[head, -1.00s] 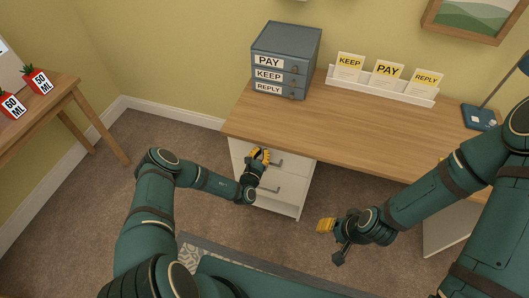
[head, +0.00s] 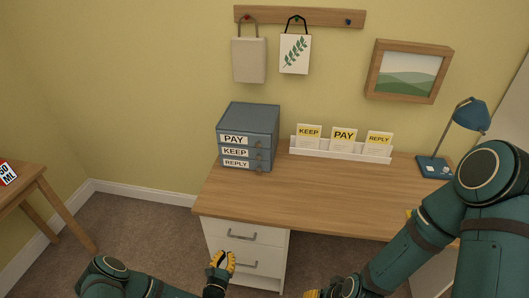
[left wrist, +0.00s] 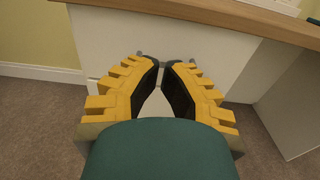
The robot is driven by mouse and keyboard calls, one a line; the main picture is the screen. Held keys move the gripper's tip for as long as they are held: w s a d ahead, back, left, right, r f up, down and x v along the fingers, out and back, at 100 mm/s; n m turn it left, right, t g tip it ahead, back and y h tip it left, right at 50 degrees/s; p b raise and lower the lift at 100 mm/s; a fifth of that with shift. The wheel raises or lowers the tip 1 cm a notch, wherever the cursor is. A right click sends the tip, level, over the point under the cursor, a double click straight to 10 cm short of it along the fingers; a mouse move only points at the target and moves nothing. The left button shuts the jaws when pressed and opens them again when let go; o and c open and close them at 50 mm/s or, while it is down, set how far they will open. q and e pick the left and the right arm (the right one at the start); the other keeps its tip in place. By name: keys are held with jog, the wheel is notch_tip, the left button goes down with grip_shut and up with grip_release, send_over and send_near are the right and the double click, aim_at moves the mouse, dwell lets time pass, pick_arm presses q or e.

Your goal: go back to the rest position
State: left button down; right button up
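My left gripper (head: 221,262) is low in front of the white drawer unit (head: 212,238) under the desk, close to its handles. In the left wrist view its two yellow fingers (left wrist: 162,66) are a little apart with nothing between them, and a drawer front shows behind. Whether a fingertip touches a handle I cannot tell. My right gripper (head: 314,294) is at the bottom edge of the head view, right of the drawer unit. Only a bit of its yellow finger shows and the rest is cut off.
The wooden desk (head: 300,205) carries a grey letter-drawer box (head: 270,130), a white card rack (head: 340,153) and a blue lamp (head: 470,115). Two bags (head: 248,60) hang above. A side table (head: 30,190) stands at left. Carpet between them is clear.

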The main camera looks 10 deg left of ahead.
pick_arm(q)
jog(key=s+d+r+m+g+h, duration=0.2)
jog(key=d+r+m+g+h, duration=0.1)
jog(key=d+m+h, duration=0.3)
jog(key=s+d+r+m+g+h, duration=0.2)
jog(key=d+r+m+g+h, duration=0.1)
jog(key=d+h, duration=0.4)
jog(key=s+d+m+g+h, duration=0.1)
jog(key=s+d+m+g, duration=0.55)
jog(key=s+g, duration=0.2)
jog(key=s+a+m+g+y, duration=0.5)
jog(key=s+m+g+y, duration=0.2)
jog(key=s+m, duration=0.35)
jog(key=w+a+r+m+t+y, duration=0.3)
jog(key=w+r+m+t+y, duration=0.1)
jog(key=m, duration=0.3)
jog(key=shift+w+a+r+t+b, duration=0.4)
jog(key=shift+w+r+t+b, duration=0.05)
jog(key=shift+w+r+t, duration=0.3)
